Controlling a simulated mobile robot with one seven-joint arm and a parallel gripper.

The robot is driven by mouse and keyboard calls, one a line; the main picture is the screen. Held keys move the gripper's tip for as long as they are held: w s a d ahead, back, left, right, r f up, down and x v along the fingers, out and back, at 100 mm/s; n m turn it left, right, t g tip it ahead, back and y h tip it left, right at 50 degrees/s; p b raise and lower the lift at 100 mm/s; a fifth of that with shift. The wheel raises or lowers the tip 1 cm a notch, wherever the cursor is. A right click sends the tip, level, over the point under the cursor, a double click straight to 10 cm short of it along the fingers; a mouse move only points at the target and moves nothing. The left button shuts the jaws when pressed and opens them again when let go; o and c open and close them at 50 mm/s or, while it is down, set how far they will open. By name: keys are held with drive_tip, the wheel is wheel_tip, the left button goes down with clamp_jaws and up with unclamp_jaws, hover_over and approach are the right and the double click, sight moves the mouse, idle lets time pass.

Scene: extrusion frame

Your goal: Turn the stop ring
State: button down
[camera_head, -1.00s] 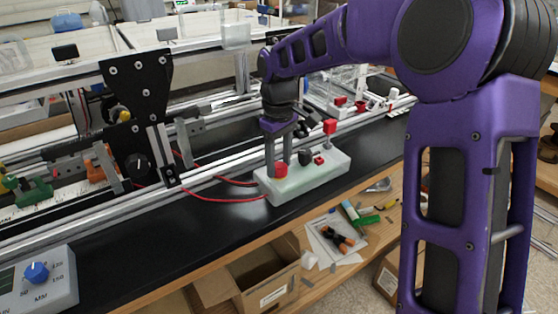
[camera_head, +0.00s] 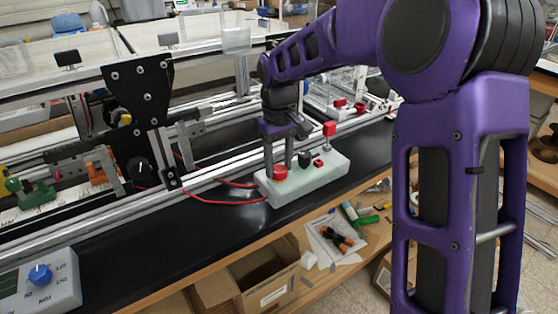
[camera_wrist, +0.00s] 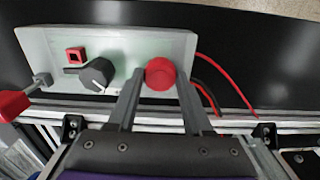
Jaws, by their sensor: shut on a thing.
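The stop ring appears to be the round red cap (camera_head: 280,172) at the near left end of a pale green-white control box (camera_head: 312,183). It also shows in the wrist view (camera_wrist: 160,74), between my fingertips. My gripper (camera_head: 279,160) comes down from above, and its two fingers are shut on the sides of the red cap. In the wrist view my gripper (camera_wrist: 159,72) has one finger on each side of it. Any marking on the cap is too small to read.
Beside the cap on the box are a black pointer knob (camera_wrist: 97,75), a small red square switch (camera_wrist: 75,55) and a red-tipped lever (camera_head: 329,129). Red cables run left from the box. Aluminium rails (camera_head: 215,172) lie behind it.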

sight(279, 168)
drive_tip(key=m+p, duration=0.1)
drive_tip(key=m, duration=0.2)
drive_tip(key=shift+r+m, duration=0.1)
drive_tip(key=shift+m, duration=0.2)
drive_tip(key=shift+m+p, duration=0.3)
drive_tip(key=shift+m, duration=1.3)
drive_tip(key=shift+c, duration=1.5)
unclamp_jaws()
wheel_tip(279, 168, up, 17)
drive_tip(key=p, duration=0.2)
drive_tip(key=shift+p, duration=0.35)
